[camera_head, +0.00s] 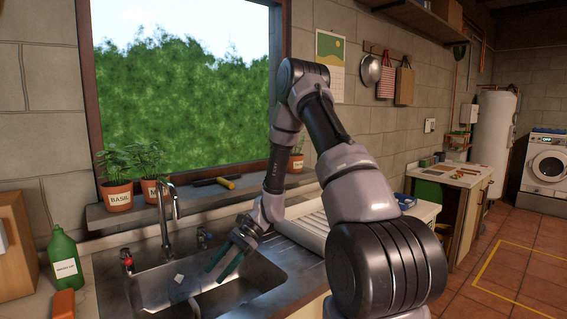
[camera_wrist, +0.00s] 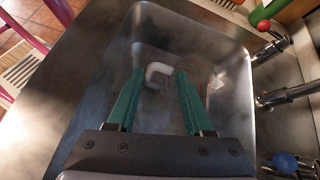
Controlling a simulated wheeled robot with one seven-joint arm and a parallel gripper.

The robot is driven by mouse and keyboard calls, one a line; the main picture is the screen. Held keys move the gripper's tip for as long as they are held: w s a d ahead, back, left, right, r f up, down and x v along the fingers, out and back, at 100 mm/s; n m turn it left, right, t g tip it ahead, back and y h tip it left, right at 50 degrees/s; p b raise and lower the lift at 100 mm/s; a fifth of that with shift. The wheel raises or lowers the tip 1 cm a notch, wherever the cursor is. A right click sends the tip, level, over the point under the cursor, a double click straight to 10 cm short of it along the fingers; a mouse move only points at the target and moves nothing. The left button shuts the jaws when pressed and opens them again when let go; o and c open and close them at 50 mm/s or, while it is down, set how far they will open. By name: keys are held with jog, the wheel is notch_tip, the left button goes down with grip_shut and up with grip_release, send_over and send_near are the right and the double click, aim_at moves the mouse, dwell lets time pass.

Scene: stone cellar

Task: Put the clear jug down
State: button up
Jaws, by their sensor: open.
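The clear jug is hard to make out; a pale, curved handle (camera_wrist: 158,74), which looks like the jug's, shows between my fingertips in the wrist view. Its see-through body blends into the steel sink (camera_wrist: 235,45), and I cannot tell its outline. My gripper (camera_wrist: 158,80) has its two green fingers spread apart, one on each side of the handle, with no clear contact. In the head view my gripper (camera_head: 219,271) points down into the sink basin (camera_head: 256,284).
A tap (camera_head: 167,222) with a red knob (camera_head: 127,262) stands behind the basin. A small white piece (camera_head: 179,278) lies in the sink. A green bottle (camera_head: 65,262) stands to the left. Potted herbs (camera_head: 118,197) line the sill.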

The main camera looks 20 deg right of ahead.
jog(key=s+d+r+n+t+h, duration=0.2)
jog(key=s+d+r, duration=0.1)
jog(key=r, duration=0.7)
jog(key=s+d+r+n+t+h, duration=0.2)
jog(key=d+r, duration=0.1)
jog(key=r, duration=0.6)
jog(key=s+d+r+n+t+h, duration=0.2)
jog(key=s+d+r, duration=0.1)
jog(key=r, duration=0.7)
jog(key=s+d+r+n+t+h, duration=0.1)
jog(key=s+d+r+t+h, duration=0.1)
jog(key=s+d+r+t, duration=0.2)
jog(key=s+r, duration=0.3)
jog(key=s, duration=0.1)
jog(key=shift+t, duration=0.4)
jog(key=shift+s+r, duration=0.1)
